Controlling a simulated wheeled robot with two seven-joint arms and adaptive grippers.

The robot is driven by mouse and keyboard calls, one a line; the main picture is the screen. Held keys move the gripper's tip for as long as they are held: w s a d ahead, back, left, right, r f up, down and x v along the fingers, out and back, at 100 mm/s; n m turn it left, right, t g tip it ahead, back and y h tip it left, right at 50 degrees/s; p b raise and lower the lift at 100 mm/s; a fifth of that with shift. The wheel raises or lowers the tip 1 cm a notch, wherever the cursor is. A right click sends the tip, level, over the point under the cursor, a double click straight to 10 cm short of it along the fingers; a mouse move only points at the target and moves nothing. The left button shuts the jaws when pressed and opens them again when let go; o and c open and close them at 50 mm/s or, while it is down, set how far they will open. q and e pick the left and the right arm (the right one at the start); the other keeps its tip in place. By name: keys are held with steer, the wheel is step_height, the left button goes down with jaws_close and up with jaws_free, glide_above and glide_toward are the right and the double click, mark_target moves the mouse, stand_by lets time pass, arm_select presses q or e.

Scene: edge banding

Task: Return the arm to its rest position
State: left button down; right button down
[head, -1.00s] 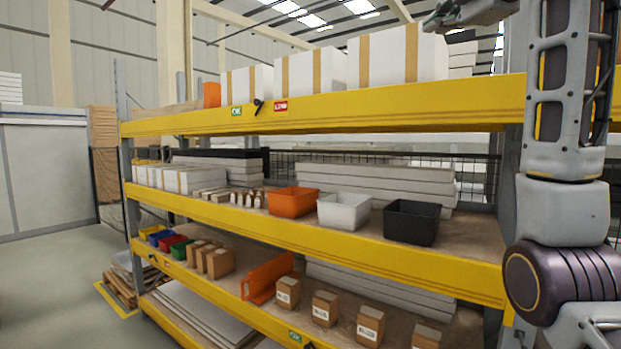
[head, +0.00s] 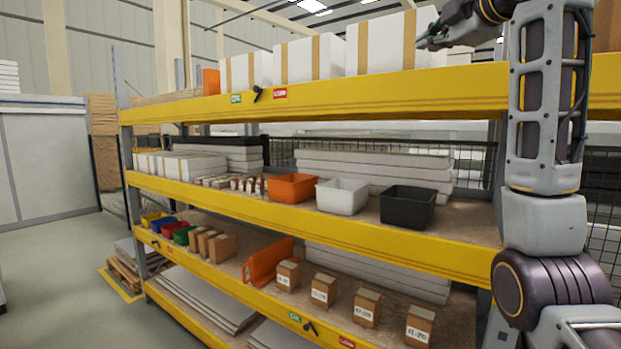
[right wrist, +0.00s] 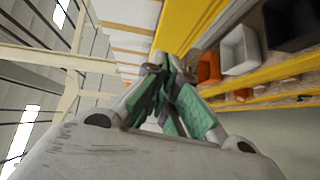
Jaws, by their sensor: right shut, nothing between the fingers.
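My right arm rises along the right side of the head view and bends over at the top. My right gripper (head: 432,42) is at the upper right of that view, in front of the white boxes on the top shelf. In the right wrist view the gripper (right wrist: 168,75) has its green-padded fingers drawn together, with nothing between them. My left gripper and left arm are not in view.
A yellow-beamed shelf rack (head: 330,112) spans the view. White boxes (head: 380,45) stand on top. The middle shelf holds an orange bin (head: 291,187), a white bin (head: 342,196) and a black bin (head: 407,207). Small cartons (head: 366,306) sit below. Floor at left is clear.

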steer(key=w+a+f+m+g+h, duration=0.15)
steer(key=w+f, duration=0.35)
steer(key=f, duration=0.7)
steer(key=w+f+m+g+y, duration=0.15)
steer(key=w+f, duration=0.25)
steer(key=f, duration=0.9)
steer(key=s+f+m+g+h, duration=0.1)
steer(key=s+f+m+g, duration=0.15)
steer(key=f, duration=1.65)
steer(key=s+f+m+g+h, duration=0.15)
steer(key=s+f+m, duration=0.25)
steer(key=f, duration=1.5)
steer(key=s+a+f+m+g, duration=0.1)
steer(key=s+f+m+g, duration=0.25)
steer(key=s+f, duration=1.05)
steer(key=s+f+m+g, duration=0.35)
steer(key=s+f, duration=0.75)
steer(key=s, duration=0.8)
step_height(320, 180, down, 32)
steer(key=s, duration=0.2)
steer(key=s+d+f+g, duration=0.1)
steer(key=s+d+f, duration=0.1)
steer(key=s+f, duration=0.8)
steer(key=s+d+f+g, duration=0.1)
steer(key=s+d+f, duration=0.1)
steer(key=s+f, duration=0.8)
steer(key=shift+s+f, duration=0.35)
steer(key=shift+s, duration=0.9)
